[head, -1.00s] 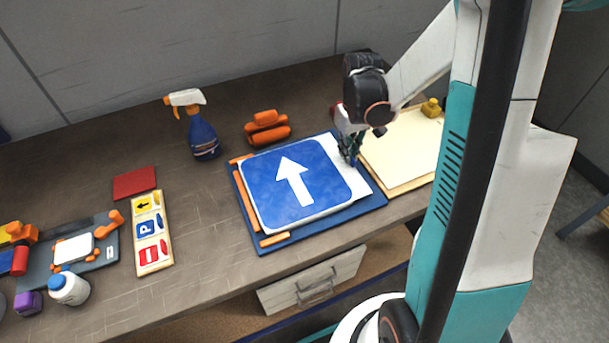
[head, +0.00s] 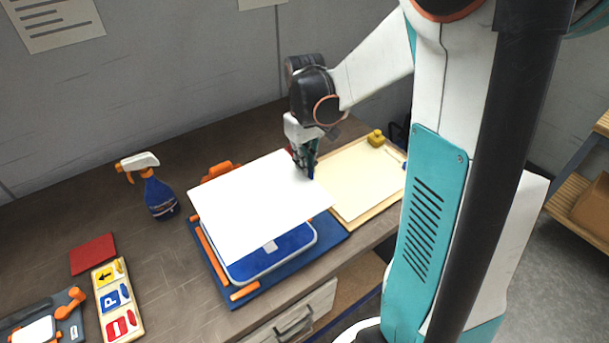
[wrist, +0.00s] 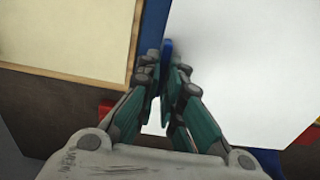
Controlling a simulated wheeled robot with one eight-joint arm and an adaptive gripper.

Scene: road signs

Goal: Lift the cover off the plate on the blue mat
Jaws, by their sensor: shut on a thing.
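The cover, a thin white sheet (head: 260,200), is raised over the plate and hides most of it. The plate (head: 285,247) is blue with a pale rim; only its front part and the foot of a white arrow show. It lies on the blue mat (head: 335,235). My gripper (head: 310,172) is shut on the cover's blue tab at the right edge. The wrist view also shows the gripper (wrist: 166,68), the blue tab (wrist: 167,46) and the white cover (wrist: 245,75) to its right.
Orange bars (head: 208,245) lie along the mat's left and front edges. A cream board (head: 355,185) with a yellow block (head: 376,137) lies to the right. A spray bottle (head: 160,195) stands at the left. A sign strip (head: 115,300) and red pad (head: 93,254) lie further left.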

